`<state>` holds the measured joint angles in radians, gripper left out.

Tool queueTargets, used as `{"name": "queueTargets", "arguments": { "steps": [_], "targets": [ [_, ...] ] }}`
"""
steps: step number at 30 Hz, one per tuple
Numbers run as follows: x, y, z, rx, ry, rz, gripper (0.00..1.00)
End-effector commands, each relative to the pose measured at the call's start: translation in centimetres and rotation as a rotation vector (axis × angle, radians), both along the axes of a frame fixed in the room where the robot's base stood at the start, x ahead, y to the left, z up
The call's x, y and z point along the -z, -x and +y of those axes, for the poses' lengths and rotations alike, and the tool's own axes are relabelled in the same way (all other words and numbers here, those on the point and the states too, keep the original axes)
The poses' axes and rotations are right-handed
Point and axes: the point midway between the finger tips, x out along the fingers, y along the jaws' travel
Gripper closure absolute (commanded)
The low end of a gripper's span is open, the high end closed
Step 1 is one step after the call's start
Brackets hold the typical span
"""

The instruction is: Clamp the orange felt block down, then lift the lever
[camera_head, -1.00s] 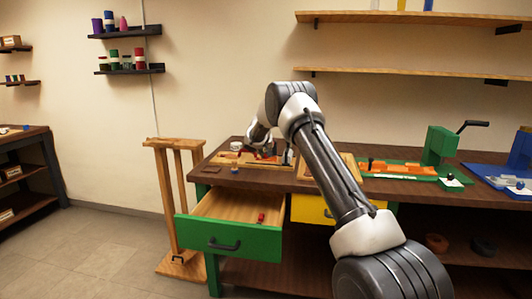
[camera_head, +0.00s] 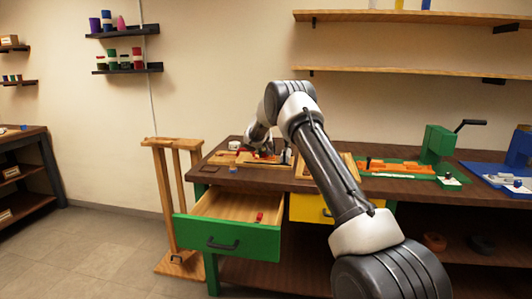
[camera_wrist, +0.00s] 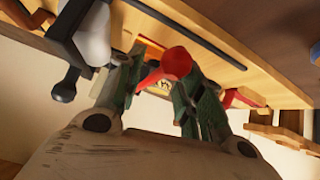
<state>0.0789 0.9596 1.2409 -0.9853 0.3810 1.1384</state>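My gripper (camera_wrist: 160,75) shows its two green fingers in the wrist view. They stand apart, with a red rounded knob on a tapering red handle (camera_wrist: 174,64) between them. The knob lies close to the right finger; I cannot tell whether they touch. In the head view my gripper is small and partly hidden, low over a wooden board (camera_head: 225,159) at the left of the bench. Orange and red pieces (camera_head: 262,157) lie there below it. I cannot tell which is the felt block or how the clamp stands.
A green drawer (camera_head: 228,238) stands open below the board, with a small red item inside. A green fixture (camera_head: 438,145) with a black crank and an orange bed stands to the right, then a blue fixture (camera_head: 518,155). In the wrist view a white and black part (camera_wrist: 92,40) is close left of the fingers.

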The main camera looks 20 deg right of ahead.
Motion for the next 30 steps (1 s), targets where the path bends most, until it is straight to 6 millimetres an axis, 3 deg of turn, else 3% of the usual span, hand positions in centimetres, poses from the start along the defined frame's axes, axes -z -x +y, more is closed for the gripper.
{"name": "queueTargets", "arguments": {
  "steps": [8,21,30],
  "targets": [
    [-1.2,0.8,0.6,-0.003,0.001,-0.002,0.62],
    [-7.5,6.3,3.7,0.000,0.000,-0.001,0.62],
    [-8.6,7.3,4.3,0.000,0.000,0.000,0.62]
  ]
}}
